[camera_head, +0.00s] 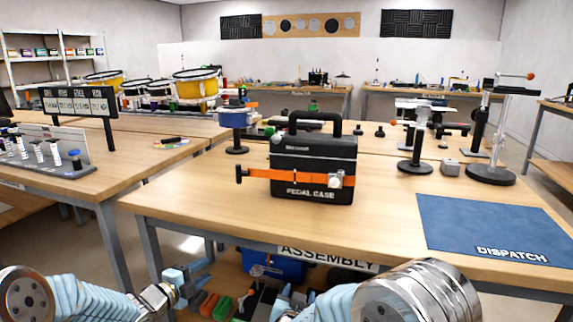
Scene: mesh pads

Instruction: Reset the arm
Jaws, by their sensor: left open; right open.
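A black pedal case (313,165) with a top handle stands upright on the wooden table, an orange strap (290,178) and latch across its front. A blue dispatch mat (485,228) lies flat and bare at the table's right. My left gripper (201,277) is low in front of the table's front edge, open with nothing between its fingers. My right gripper (280,297) is also low in front of the table, partly cut off by the bottom edge; it is open and appears to hold nothing. Both grippers are apart from the case.
The assembly table's front edge (240,236) lies beyond my arms. Black stands (490,173) are at the right back of it. A blue bin (270,263) and coloured items sit below the tabletop. Drums (196,85) and a sign rack (78,103) are at the left.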

